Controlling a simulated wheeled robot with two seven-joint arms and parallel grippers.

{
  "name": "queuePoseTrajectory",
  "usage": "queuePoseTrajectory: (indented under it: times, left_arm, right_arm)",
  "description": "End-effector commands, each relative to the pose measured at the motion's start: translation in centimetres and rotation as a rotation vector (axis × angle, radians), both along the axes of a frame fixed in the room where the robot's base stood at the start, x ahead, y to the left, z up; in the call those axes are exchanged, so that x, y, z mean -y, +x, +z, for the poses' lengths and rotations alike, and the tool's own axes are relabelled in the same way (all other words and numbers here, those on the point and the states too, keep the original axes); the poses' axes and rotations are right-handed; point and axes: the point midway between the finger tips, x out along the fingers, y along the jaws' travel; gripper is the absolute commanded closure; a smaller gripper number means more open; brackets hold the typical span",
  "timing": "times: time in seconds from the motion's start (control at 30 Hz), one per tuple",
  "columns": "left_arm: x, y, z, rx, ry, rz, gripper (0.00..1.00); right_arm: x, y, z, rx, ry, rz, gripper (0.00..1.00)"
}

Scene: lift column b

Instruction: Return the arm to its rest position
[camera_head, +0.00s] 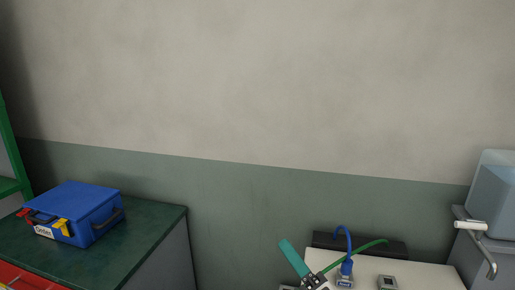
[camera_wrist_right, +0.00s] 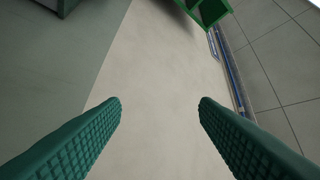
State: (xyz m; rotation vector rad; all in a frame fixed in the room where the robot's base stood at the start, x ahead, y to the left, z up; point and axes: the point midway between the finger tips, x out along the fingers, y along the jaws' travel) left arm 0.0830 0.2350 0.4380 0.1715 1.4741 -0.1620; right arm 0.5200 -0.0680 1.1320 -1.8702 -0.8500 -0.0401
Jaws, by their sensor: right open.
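My right gripper shows in the wrist view (camera_wrist_right: 158,101), with its two ribbed teal fingers wide apart and nothing between them. In the head view, one teal finger (camera_head: 293,258) rises at the bottom edge, right of centre, in front of the light table top. A thin green curved strip (camera_head: 360,256) stretches right from beside it; I cannot tell whether this is the other finger or a cable. The rest of the right arm is cut off below the picture. My left gripper is not in view.
A blue case (camera_head: 75,208) stands on a dark green cabinet (camera_head: 160,226) at left. A grey unit with a lever (camera_head: 490,262) stands right.

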Motion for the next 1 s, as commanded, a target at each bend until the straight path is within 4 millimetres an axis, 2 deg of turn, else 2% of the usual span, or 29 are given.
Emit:
queuePoseTrajectory:
  times: [0.1, 0.17, 0.27, 0.3, 0.4, 0.5, 0.6, 0.7, 0.9, 1.0]
  left_arm:
    - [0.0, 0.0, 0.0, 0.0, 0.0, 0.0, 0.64]
    - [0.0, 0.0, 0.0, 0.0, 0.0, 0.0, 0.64]
    - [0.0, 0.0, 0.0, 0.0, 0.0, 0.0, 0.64]
    - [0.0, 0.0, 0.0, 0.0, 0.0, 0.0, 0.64]
    - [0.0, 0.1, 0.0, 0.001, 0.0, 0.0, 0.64]
    - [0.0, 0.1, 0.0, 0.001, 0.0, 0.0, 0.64]
    - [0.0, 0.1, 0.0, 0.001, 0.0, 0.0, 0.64]
    - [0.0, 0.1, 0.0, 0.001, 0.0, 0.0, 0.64]
    - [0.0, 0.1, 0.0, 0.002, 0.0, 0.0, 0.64]
    - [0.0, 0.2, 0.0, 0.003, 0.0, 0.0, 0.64]
  right_arm:
    - [4.9, 0.0, -3.8, -0.341, 0.353, -0.155, 0.45]
    - [7.2, -0.7, -6.5, -0.51, 0.525, -0.238, 0.45]
    - [10.5, -3.1, -11.8, -0.789, 0.797, -0.389, 0.45]
    - [11.6, -4.5, -14.0, -0.895, 0.899, -0.454, 0.45]
    - [13.2, -8.6, -18.7, -1.129, 1.117, -0.611, 0.45]
    - [14.0, -12.8, -22.0, -1.305, 1.273, -0.751, 0.45]
    - [14.2, -16.5, -24.2, -1.441, 1.386, -0.872, 0.45]
    - [14.2, -20.1, -25.7, -1.553, 1.472, -0.986, 0.45]
    - [13.7, -26.6, -27.2, -1.738, 1.6, -1.206, 0.45]
    - [13.7, -25.3, -29.9, -1.733, 1.586, -1.202, 0.45]
